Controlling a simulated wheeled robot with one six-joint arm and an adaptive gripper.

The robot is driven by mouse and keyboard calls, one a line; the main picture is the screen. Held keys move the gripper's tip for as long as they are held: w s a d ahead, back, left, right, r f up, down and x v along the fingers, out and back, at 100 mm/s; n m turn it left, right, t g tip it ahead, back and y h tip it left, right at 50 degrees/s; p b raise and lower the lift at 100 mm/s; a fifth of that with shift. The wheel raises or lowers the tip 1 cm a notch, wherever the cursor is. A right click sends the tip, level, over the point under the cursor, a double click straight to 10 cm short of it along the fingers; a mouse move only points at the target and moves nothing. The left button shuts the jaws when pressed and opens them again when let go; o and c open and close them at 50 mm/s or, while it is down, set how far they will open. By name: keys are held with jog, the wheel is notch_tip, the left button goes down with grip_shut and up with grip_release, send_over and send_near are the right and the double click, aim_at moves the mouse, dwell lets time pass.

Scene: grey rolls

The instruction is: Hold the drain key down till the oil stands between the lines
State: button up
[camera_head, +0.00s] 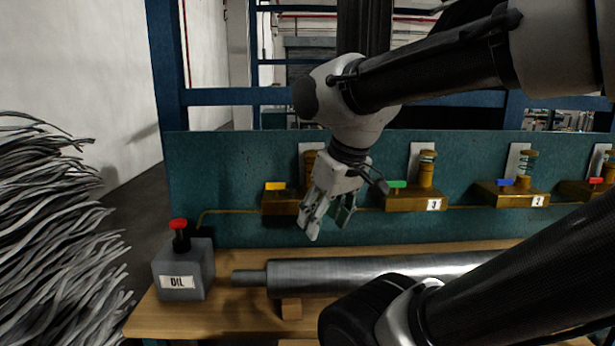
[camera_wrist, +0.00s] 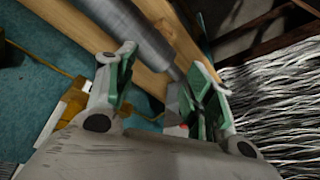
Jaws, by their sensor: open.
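My gripper (camera_head: 328,222) is open and empty, pointing down in front of the teal panel; its two green-padded fingers (camera_wrist: 163,85) also show in the wrist view. Several brass blocks with coloured keys line the panel. The yellow key (camera_head: 275,186) is left of my gripper, the green key (camera_head: 397,184) right of it, then the blue key (camera_head: 505,182) and the red key (camera_head: 595,180). Brass cups stand by the keys, such as the one (camera_head: 427,168) by the green key. My arm partly hides the cup by the yellow key. I cannot make out oil or lines.
A grey OIL box (camera_head: 184,270) with a red knob (camera_head: 178,224) stands at the bench's left end. A long grey roll (camera_head: 350,275) lies along the wooden bench (camera_head: 240,318). Grey strands (camera_head: 55,230) heap at far left. The teal panel (camera_head: 230,165) stands behind.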

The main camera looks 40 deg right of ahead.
grip_shut()
dwell(1.2)
